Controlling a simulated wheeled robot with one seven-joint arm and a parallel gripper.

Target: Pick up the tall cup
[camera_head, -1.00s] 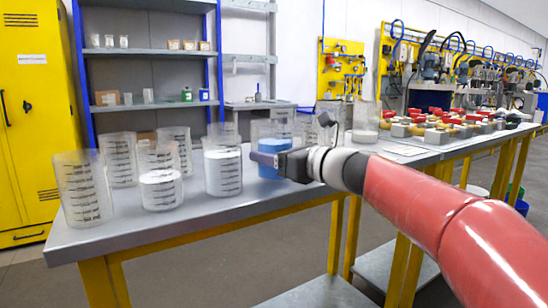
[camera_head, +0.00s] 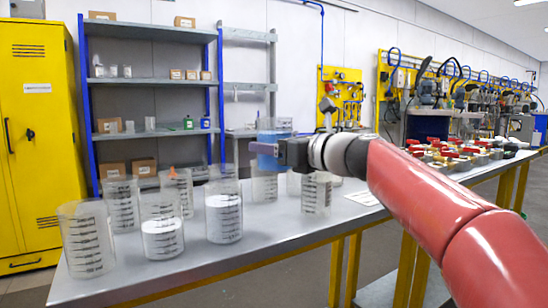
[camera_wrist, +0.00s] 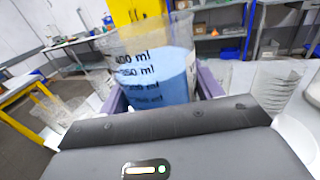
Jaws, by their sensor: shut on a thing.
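A clear graduated cup with blue contents (camera_head: 268,160) is held above the table, upright in the head view. My gripper (camera_head: 270,149) is shut on it from the right side. In the wrist view the cup (camera_wrist: 155,75) stands between the purple fingers, with its printed ml marks facing the camera. Its lower part is hidden behind the gripper body. A tall clear cup with white contents (camera_head: 223,215) stands on the table left of my gripper.
A shorter cup with white contents (camera_head: 161,235) and an empty clear cup (camera_head: 86,245) stand at the table's left end. More clear cups, including one (camera_head: 316,195) below my arm, stand close by. Red-topped parts (camera_head: 450,155) lie farther right on the grey table (camera_head: 290,232).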

